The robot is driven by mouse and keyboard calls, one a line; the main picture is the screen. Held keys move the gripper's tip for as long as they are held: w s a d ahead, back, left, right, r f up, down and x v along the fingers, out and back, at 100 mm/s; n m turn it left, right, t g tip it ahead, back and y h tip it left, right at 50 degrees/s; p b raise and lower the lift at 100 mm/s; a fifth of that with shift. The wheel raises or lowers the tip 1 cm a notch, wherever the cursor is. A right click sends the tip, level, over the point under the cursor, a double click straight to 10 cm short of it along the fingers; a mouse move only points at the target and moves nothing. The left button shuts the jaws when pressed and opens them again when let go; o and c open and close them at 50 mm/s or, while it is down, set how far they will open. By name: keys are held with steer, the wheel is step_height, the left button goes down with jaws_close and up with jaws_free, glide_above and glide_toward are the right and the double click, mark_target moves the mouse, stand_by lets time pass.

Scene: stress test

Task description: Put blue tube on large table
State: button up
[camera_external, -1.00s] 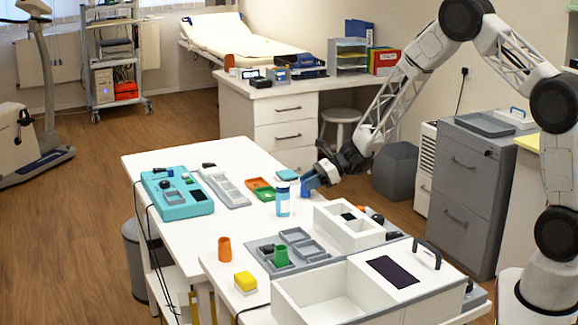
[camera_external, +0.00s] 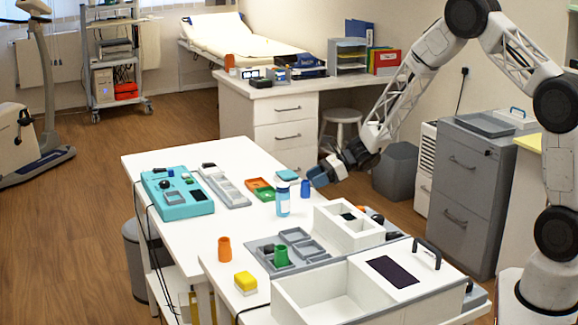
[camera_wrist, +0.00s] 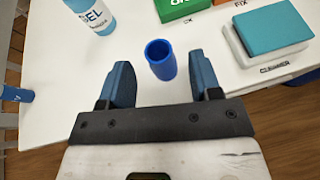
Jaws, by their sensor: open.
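The blue tube (camera_external: 305,188) stands upright on the white table (camera_external: 235,180), near the table's right edge and just right of the blue-and-white gel bottle (camera_external: 283,199). In the wrist view the blue tube (camera_wrist: 161,60) shows its open top, and it stands clear of both fingers. My gripper (camera_external: 319,174) is open and empty, just right of the tube in the external view. The wrist view shows its two blue fingers (camera_wrist: 160,78) spread apart, with the tube ahead between their tips.
The gel bottle (camera_wrist: 90,14) is close by on the left in the wrist view. A turquoise-topped block (camera_wrist: 272,30) and a green tray (camera_wrist: 183,8) lie to the right. An orange cup (camera_external: 224,249) and a white open box (camera_external: 350,226) stand nearer the camera.

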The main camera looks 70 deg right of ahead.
steer(key=v, duration=0.9)
steer(key=shift+s+r, duration=0.1)
steer(key=shift+r, duration=0.1)
stand_by(0.3)
steer(key=s+a+r+n+g, duration=0.4)
steer(key=s+a+r+n, duration=0.35)
steer(key=a, duration=0.35)
steer(key=s+a+r+n+g, duration=0.4)
steer(key=s+a+r+n, duration=0.4)
steer(key=a, duration=0.4)
steer(key=s+a+r+n+h, duration=0.2)
steer(key=s+n, duration=0.2)
steer(key=s, duration=0.4)
steer(key=s+a+r+n+h, duration=0.1)
steer(key=s+r+n+h, duration=0.2)
steer(key=s, duration=0.6)
steer(key=s+a+r+n+h, duration=0.2)
steer(key=s+n, duration=0.4)
steer(key=s, duration=0.3)
steer(key=shift+a+r+n+g+h, duration=0.35)
steer(key=shift+r+h, duration=0.15)
steer(key=shift+r, duration=0.2)
